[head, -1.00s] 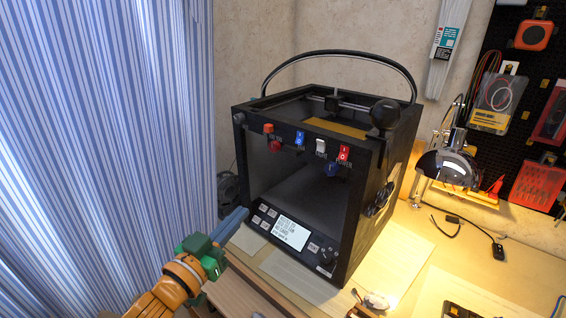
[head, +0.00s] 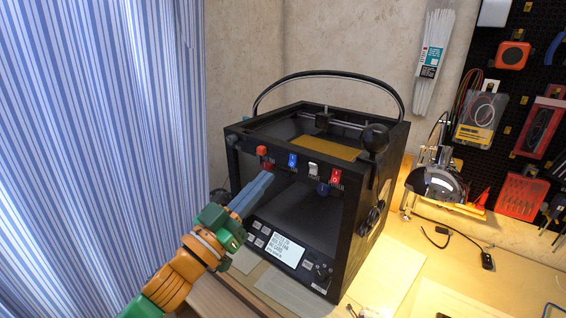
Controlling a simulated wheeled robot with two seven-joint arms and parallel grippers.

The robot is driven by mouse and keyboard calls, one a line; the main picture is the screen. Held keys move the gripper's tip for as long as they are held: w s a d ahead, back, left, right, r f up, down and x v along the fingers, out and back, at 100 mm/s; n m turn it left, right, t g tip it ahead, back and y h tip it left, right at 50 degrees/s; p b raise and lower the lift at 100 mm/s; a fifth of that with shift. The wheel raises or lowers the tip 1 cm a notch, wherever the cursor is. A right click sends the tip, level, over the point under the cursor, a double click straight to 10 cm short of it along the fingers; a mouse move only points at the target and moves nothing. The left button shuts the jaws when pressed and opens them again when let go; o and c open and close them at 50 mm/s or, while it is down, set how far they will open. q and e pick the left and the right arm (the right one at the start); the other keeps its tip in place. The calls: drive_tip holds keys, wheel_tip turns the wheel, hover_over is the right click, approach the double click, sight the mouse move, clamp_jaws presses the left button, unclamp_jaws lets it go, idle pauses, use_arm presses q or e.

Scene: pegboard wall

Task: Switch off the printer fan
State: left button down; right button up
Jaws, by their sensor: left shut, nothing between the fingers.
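The black printer (head: 355,225) stands on the table. The tips show just below the red knob (head: 262,150), left of and below the blue switch. I cannot tell whether they touch anything. My right gripper is out of view.
A panel with a lit display (head: 287,248) and buttons is at the printer's lower front. A black hose arches over the printer. A lamp (head: 435,182) stands to the right, before the pegboard (head: 520,90). A striped curtain (head: 100,130) hangs on the left.

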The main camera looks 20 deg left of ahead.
sight(294, 160)
use_arm(q)
drive_tip(key=w, duration=0.1)
drive_tip(key=w+d, duration=0.1)
drive_tip(key=w, duration=0.1)
drive_tip(key=w+d+p, duration=0.1)
drive_tip(key=w, duration=0.1)
drive_tip(key=shift+w, duration=0.25)
drive_tip(key=shift+w+d+f, duration=0.2)
drive_tip(key=shift+w+f, duration=0.15)
drive_tip(key=shift+w, duration=0.1)
